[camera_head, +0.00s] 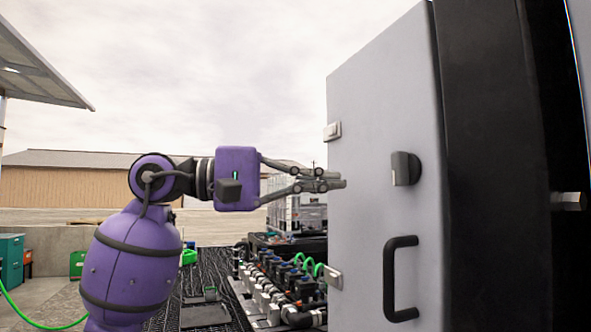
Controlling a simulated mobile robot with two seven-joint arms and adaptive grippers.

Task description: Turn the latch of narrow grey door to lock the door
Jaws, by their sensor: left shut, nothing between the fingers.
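The narrow grey door (365,225) stands at the right of the head view, with its face turned to the left. Its dark latch (405,169) sits on the upper middle of the face, above a black C-shaped handle (391,280). My left gripper (338,184) reaches in from the left, level with the latch. Its fingers are shut and empty and point right. The fingertips overlap the door's left edge in the picture and are apart from the latch; I cannot tell whether they touch the door. My right gripper is not in view.
Two hinges, upper (332,131) and lower (333,277), mark the door's left edge. A black cabinet side (492,160) with a grey knob (568,201) stands at the right. Below my left gripper is a manifold (285,285) with green hoses. Behind stands a white caged tote (297,214).

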